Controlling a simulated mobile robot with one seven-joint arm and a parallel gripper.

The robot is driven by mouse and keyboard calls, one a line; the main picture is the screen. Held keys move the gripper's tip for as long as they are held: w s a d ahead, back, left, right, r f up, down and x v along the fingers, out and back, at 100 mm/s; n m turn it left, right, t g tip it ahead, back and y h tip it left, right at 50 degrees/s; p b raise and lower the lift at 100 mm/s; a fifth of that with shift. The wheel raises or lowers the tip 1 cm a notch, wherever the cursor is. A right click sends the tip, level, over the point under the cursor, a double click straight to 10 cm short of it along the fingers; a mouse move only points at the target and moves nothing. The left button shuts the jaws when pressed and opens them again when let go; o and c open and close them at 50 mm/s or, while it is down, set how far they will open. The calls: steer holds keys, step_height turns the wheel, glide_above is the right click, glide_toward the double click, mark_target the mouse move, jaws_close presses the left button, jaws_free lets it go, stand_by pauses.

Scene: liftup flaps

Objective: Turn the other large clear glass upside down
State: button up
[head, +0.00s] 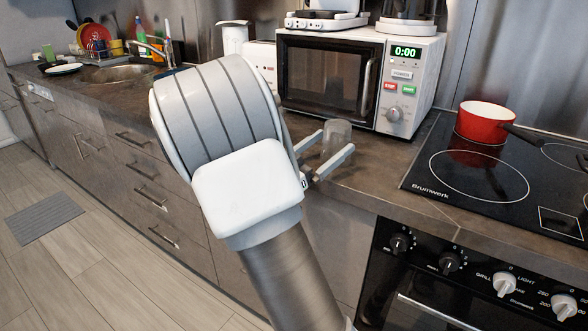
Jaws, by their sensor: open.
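A clear glass (337,134) stands on the brown counter in front of the microwave. Its top looks rounded, but I cannot tell for sure which way up it is. My gripper (338,141) is open, with one finger on each side of the glass in the picture. I cannot tell whether either finger touches it. The lower part of the glass is partly covered by the near finger. No second large clear glass shows; my arm hides part of the counter.
The white microwave (397,77) stands just behind the glass. A red saucepan (484,123) sits on the black hob (455,190) to the right. A white toaster (262,62) stands left of the microwave. The counter front edge runs close below my gripper.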

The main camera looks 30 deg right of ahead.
steer(key=p+v, duration=0.2)
steer(key=v, duration=1.3)
steer(key=s+d+n+g+y, duration=0.2)
steer(key=s+d+g+y, duration=0.45)
steer(key=s, duration=0.45)
steer(key=s+a+f+n+t+y, duration=0.2)
steer(key=s+a+n+y, duration=0.55)
steer(key=y, duration=0.25)
steer(key=a+r+n+t+y, duration=0.4)
steer(key=a+r+n+t, duration=0.1)
steer(key=a+n+t, duration=0.1)
step_height(320, 180, up, 26)
steer(key=p, duration=2.6)
steer(key=shift+s+a+r+g, duration=0.15)
steer(key=shift+s+g, duration=0.2)
